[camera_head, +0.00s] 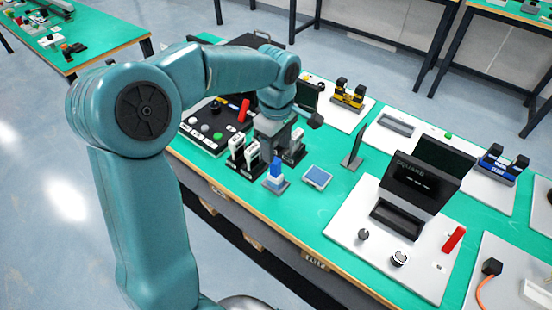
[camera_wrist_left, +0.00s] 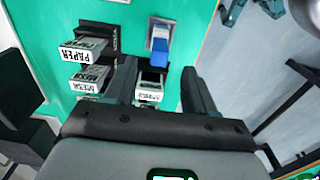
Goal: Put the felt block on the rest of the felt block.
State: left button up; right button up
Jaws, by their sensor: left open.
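My left gripper (camera_head: 274,142) reaches down over a cluster of small labelled blocks in black stands. In the left wrist view its fingers (camera_wrist_left: 158,68) are open, on either side of a pale block (camera_wrist_left: 148,95) with a label I cannot read. I cannot tell whether they touch it. Beside it are a block marked PAPER (camera_wrist_left: 84,50) and another labelled block (camera_wrist_left: 88,82), in black stands. In the head view two pale blocks (camera_head: 236,146) stand left of the gripper. I cannot tell which block is felt or which stand is its rest. My right gripper is not in view.
A blue piece (camera_head: 275,170) on a grey base stands close in front of the gripper; it also shows in the wrist view (camera_wrist_left: 160,42). A small blue-screened panel (camera_head: 317,177) lies to its right. A black-and-white machine (camera_head: 412,190) stands further right.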

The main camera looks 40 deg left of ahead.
pick_arm(q)
jog(key=shift+r, duration=1.75)
jog(key=shift+s+f, duration=0.1)
